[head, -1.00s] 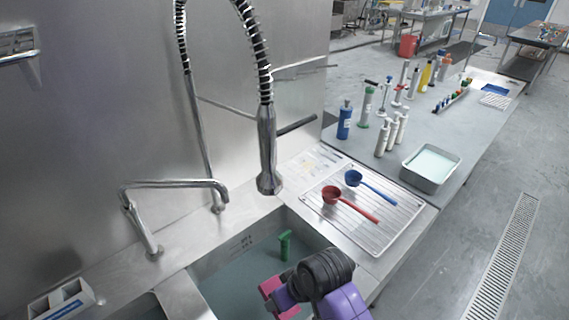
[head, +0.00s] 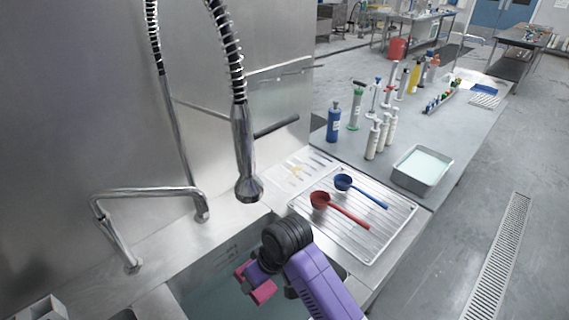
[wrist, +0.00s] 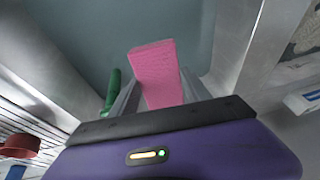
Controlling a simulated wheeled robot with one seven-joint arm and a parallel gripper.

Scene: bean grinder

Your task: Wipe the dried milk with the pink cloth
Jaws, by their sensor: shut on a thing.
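My gripper (wrist: 155,95) is shut on the pink cloth (wrist: 157,72), which sticks out stiffly past the fingertips. In the head view the pink cloth (head: 263,292) shows beside my dark wrist and purple arm, over the sink basin (head: 205,285). The basin floor lies beyond the cloth in the wrist view; I cannot tell whether they touch. I cannot make out the dried milk clearly in either view.
A green item (wrist: 112,90) is in the basin. A spray hose head (head: 248,188) and a tap (head: 150,192) hang near the sink. Right of it, a drain rack (head: 375,228) holds a red scoop (head: 320,200) and a blue scoop (head: 345,182). Bottles and a grey tub (head: 421,168) stand beyond.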

